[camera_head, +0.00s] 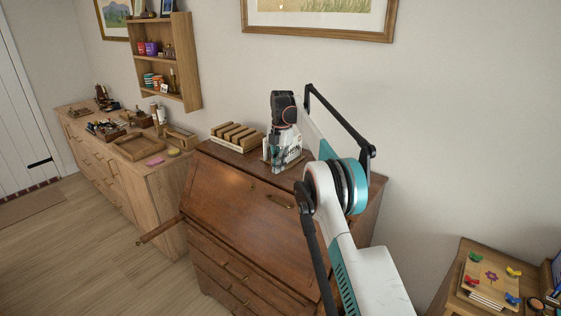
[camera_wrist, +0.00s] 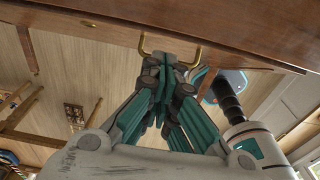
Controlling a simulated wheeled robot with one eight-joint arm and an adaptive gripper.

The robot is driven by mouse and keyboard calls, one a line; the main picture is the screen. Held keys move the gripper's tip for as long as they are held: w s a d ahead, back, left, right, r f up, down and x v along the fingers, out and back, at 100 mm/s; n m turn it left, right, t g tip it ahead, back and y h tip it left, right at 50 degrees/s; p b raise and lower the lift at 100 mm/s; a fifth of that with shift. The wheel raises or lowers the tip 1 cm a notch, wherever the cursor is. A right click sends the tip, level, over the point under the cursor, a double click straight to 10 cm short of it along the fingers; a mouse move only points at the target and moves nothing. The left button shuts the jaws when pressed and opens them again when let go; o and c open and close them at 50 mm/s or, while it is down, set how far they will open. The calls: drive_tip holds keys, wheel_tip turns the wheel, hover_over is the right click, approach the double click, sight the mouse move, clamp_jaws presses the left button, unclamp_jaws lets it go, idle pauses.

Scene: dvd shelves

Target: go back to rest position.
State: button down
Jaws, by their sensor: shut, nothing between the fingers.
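My gripper (camera_wrist: 166,66) shows in the wrist view with its teal fingers drawn together and nothing between them. Behind the fingertips in that view is a brass handle (camera_wrist: 198,56) on a brown wooden front; I cannot tell whether they touch. In the head view my white and teal arm rises from the lower right and bends over the brown slant-front desk (camera_head: 235,205). The arm's dark wrist end stands above the desk's top.
A wooden rack with several slots (camera_head: 226,127) stands on the desk's top, left of my arm. A low cabinet (camera_head: 160,190) with a tray and small items is at the left, under a wall shelf (camera_head: 190,60). A small table (camera_head: 455,270) is at lower right.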

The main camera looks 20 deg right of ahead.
drive_tip(key=s+a+r+m+t+b, duration=0.1)
drive_tip(key=s+r+m+b, duration=0.15)
drive_tip(key=r, duration=0.35)
drive_tip(key=s+a+r+m+t+b, duration=0.1)
drive_tip(key=s+r+m, duration=0.25)
drive_tip(key=r, duration=0.25)
drive_tip(key=s+a+r+m+t+b, duration=0.1)
drive_tip(key=s+a+r+m+b, duration=0.15)
drive_tip(key=s, duration=0.45)
drive_tip(key=s+a+r+m+t+b, duration=0.1)
drive_tip(key=s+m, duration=0.3)
drive_tip(key=s, duration=0.3)
drive_tip(key=s+a+f+m+t+b, duration=0.1)
drive_tip(key=s+f+m+b, duration=0.15)
drive_tip(key=s, duration=0.65)
drive_tip(key=s+a+f+m+t+b, duration=0.15)
drive_tip(key=s+f+m, duration=0.25)
drive_tip(key=s, duration=0.5)
drive_tip(key=s+a+f+m+t+b, duration=0.1)
drive_tip(key=s+f+m, duration=0.4)
drive_tip(key=s+f, duration=0.8)
drive_tip(key=shift+s+m+h+b, duration=0.4)
drive_tip(key=shift+s+b, duration=0.25)
drive_tip(key=shift+b, duration=0.2)
